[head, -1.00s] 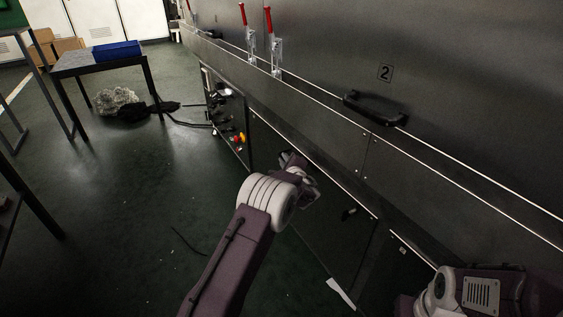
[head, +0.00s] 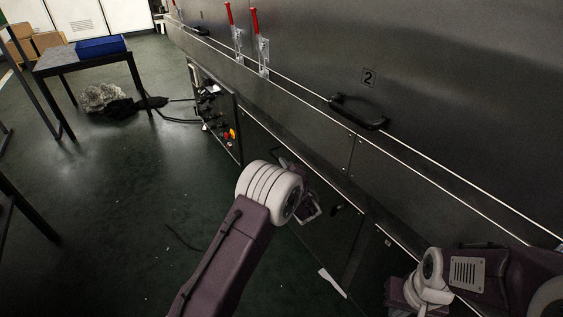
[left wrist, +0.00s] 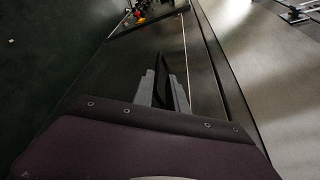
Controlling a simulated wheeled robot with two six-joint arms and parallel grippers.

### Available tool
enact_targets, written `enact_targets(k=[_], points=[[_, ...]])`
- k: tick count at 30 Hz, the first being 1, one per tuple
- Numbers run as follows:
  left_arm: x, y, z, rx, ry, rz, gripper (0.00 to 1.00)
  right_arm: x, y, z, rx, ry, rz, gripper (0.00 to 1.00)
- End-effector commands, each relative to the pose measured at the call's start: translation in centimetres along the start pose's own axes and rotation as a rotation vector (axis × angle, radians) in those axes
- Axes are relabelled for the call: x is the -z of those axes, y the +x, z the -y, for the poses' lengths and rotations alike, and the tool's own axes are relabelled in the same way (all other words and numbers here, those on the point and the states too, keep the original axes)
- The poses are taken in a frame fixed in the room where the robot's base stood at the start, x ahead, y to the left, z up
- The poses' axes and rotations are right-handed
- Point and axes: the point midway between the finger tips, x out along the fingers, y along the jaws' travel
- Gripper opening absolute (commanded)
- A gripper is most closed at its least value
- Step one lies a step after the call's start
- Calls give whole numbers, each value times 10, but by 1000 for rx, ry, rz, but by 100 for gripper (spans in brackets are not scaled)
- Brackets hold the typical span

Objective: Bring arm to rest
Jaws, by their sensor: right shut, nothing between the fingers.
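My left arm rises from the bottom middle of the head view. Its white ringed wrist is in front of the dark dryer panels, partly covering my left gripper (head: 307,203). My right arm (head: 485,272) is folded at the bottom right of the head view, close to the dryer front. Its fingers are hard to make out, and no held object shows.
The dryer wall (head: 460,130) runs along the right, with a black handle (head: 357,111), red-handled clamps (head: 256,24) and a control panel (head: 212,107). A table (head: 58,60) with a blue tray (head: 101,47) stands at the back left. Open floor (head: 120,200) lies left of my left arm.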

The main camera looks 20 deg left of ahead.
Motion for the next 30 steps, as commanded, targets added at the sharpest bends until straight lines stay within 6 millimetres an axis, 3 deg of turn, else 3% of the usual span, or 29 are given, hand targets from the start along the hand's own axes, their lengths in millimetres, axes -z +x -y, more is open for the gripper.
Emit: enact_targets(k=[14, 17, 20, 21, 23, 24, 26, 27, 30], points=[[0, -7, -1, 0, 0, 0, 18, 0, -2, 0, 0, 0, 0, 0], [-9, -5, 5, -1, -8, 11, 18, 1, -8, 0, 0, 0, 0, 0], [-44, -4, 40, 26, -58, 50, 18, 2, -19, 0, 0, 0, 1, 0], [-70, -6, 60, 38, -87, 75, 18, 3, -27, 0, 0, 0, 1, 0], [-121, -15, 72, -2, -162, 142, 18, 4, -38, 1, 0, 0, 0, 0], [-154, -26, 64, -73, -232, 191, 18, 5, -45, 1, 0, 0, 0, 0], [-195, -47, 39, -213, -342, 257, 18, 6, -54, 1, 0, 0, 0, 0], [-215, -67, 17, -320, -418, 295, 18, 6, -60, 1, 0, 0, 0, 0], [-239, -130, -42, -613, -629, 360, 18, 7, -71, 1, 0, 0, 0, 0]])
